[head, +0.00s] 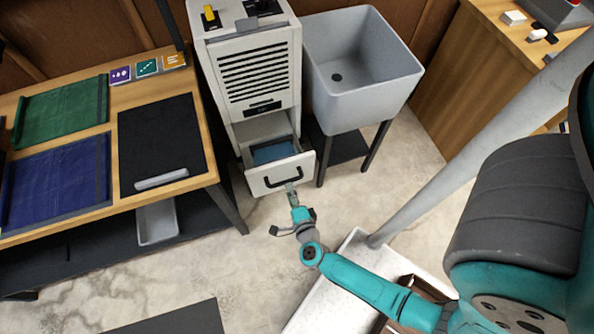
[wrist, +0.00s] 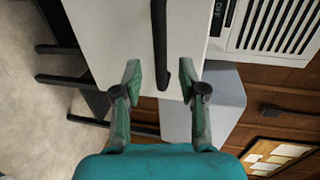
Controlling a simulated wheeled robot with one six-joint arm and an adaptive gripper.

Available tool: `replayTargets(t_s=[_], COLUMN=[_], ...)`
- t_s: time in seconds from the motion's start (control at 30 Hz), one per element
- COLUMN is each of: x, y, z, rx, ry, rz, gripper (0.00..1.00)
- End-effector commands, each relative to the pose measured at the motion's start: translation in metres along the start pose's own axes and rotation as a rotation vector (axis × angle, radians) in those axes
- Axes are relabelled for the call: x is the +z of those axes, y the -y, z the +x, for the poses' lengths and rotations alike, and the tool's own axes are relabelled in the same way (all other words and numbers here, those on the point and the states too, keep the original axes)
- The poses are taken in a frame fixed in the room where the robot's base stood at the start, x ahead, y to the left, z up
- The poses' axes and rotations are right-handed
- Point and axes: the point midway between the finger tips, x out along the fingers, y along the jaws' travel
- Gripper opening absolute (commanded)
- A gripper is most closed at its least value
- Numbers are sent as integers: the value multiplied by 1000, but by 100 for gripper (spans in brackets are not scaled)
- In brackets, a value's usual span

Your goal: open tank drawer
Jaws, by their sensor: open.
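The tank drawer (head: 281,174) at the bottom of the white louvred machine (head: 255,70) is pulled partway out. A blue tank (head: 272,151) shows inside it. The drawer front has a black bar handle (head: 284,182). My gripper (head: 291,187) is at the drawer front, by the right part of the handle. In the wrist view my gripper (wrist: 162,75) is open, with one finger on each side of the handle's end (wrist: 160,60). The white drawer front (wrist: 110,35) fills the area behind it. I cannot tell whether a finger touches the handle.
A grey sink (head: 358,75) on dark legs stands right of the machine. A wooden bench (head: 205,180) with green, blue and black mats is at the left, with a grey bin (head: 157,222) beneath. The floor (head: 265,240) before the drawer is bare.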

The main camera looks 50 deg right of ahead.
Motion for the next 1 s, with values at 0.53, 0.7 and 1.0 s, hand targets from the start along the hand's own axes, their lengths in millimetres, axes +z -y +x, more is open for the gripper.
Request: replayTargets(t_s=[0.53,0.7,1.0], x=[2,1,0], y=[0,0,0], z=[-54,-63,-68], rx=[-1,-1,0], ry=[4,4,0], rz=[0,1,1], gripper=[41,41,41])
